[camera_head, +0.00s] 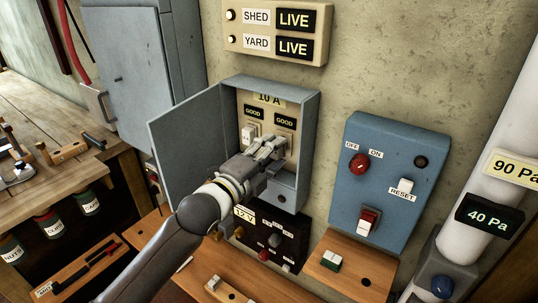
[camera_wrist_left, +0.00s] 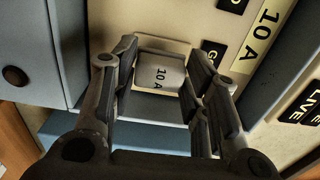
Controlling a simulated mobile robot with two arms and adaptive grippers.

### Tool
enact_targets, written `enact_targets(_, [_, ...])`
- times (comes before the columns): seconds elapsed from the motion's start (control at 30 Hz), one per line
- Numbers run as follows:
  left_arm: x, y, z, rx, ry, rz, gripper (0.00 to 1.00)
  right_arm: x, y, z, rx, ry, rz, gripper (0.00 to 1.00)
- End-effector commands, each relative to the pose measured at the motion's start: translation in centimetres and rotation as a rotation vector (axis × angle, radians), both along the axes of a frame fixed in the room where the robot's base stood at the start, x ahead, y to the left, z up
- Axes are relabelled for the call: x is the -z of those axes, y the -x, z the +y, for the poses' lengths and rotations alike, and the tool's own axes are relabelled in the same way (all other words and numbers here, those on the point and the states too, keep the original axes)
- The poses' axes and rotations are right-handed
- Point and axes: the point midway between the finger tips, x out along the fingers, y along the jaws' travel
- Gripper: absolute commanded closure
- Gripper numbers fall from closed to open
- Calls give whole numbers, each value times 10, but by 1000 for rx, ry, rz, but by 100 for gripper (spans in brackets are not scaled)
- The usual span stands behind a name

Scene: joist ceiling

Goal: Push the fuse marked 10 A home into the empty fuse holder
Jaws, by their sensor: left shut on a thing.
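The open grey fuse box (camera_head: 313,115) is on the wall in the head view, with a "10 A" label (camera_head: 268,98) and two "GOOD" labels above its holders. My left gripper (camera_head: 277,146) reaches into its right half. In the left wrist view its fingers are shut on the sides of the pale fuse marked 10 A (camera_wrist_left: 158,73). The fuse is at the cream panel (camera_wrist_left: 183,22); how deep it sits cannot be told. The holder behind it is mostly hidden by fuse and fingers. Another white fuse (camera_head: 249,132) sits in the left holder. My right gripper is out of view.
The box's open door (camera_head: 188,135) stands left of my arm. A blue switch box (camera_head: 385,200) is to the right. A black 12 V unit (camera_head: 272,238) is below, above a wooden shelf (camera_head: 240,270). The SHED and YARD displays (camera_head: 276,32) read LIVE.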

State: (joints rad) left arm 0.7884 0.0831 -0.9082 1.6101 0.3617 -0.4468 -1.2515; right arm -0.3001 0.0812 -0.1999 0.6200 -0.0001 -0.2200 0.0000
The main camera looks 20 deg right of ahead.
Motion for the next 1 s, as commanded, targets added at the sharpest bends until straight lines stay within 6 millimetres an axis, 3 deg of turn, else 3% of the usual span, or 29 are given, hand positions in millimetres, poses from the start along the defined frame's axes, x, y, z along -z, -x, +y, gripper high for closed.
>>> enact_targets(0.77, [0, -8, -10, 0, 0, -1, 86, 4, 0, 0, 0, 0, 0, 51])
enact_targets(0.8, [0, -8, -9, 0, 0, -1, 53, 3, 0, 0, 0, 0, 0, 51])
enact_targets(0.93, [0, -7, -9, 0, 0, -1, 36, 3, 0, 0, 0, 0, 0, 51])
enact_targets(1.0, [0, -7, -9, 0, 0, -1, 33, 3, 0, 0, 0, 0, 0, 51])
